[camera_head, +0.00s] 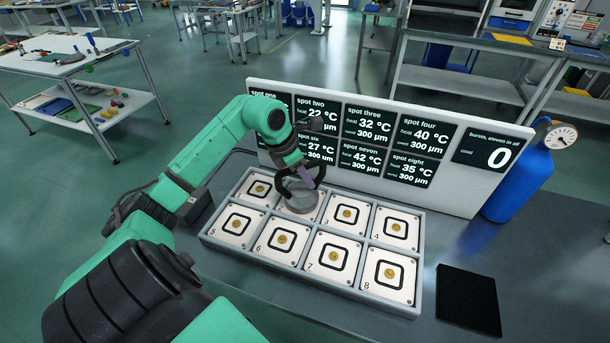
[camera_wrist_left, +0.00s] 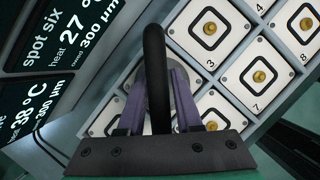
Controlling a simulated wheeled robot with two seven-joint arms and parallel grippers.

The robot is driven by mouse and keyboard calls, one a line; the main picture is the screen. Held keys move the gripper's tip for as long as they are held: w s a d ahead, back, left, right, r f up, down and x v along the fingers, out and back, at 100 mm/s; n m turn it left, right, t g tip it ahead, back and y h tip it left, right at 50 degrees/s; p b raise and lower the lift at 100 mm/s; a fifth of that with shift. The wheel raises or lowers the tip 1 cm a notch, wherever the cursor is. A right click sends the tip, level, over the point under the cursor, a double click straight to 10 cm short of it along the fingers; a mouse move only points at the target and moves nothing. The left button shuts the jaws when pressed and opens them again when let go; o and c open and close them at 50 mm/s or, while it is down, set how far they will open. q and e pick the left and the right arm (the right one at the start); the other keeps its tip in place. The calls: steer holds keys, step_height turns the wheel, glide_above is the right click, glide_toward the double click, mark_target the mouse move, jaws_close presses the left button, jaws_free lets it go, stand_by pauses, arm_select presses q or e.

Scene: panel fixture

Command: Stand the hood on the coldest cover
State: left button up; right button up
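The hood (camera_head: 301,201) is a short grey cylinder with a black loop handle. It stands upright over spot two in the tray (camera_head: 243,256), hiding most of that cover; I cannot tell whether it touches it. My left gripper (camera_head: 303,178) is above it, its purple fingers closed on either side of the handle, which also shows in the left wrist view (camera_wrist_left: 156,75). The panel (camera_head: 472,190) reads 22 °C for spot two, 32 three, 40 four, 27 six, 42 seven and 35 eight. Spot one's reading is hidden by my arm. My right gripper is out of view.
Several numbered white covers with brass knobs, such as cover 3 (camera_head: 346,215), fill the tray. A blue cylinder with a gauge (camera_head: 525,180) stands right of the panel. A black pad (camera_head: 468,299) lies right of the tray. The burst counter (camera_head: 495,157) reads 0.

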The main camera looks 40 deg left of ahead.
arm_select(q)
steer(key=shift+o, duration=0.9)
steer(key=shift+f, duration=0.1)
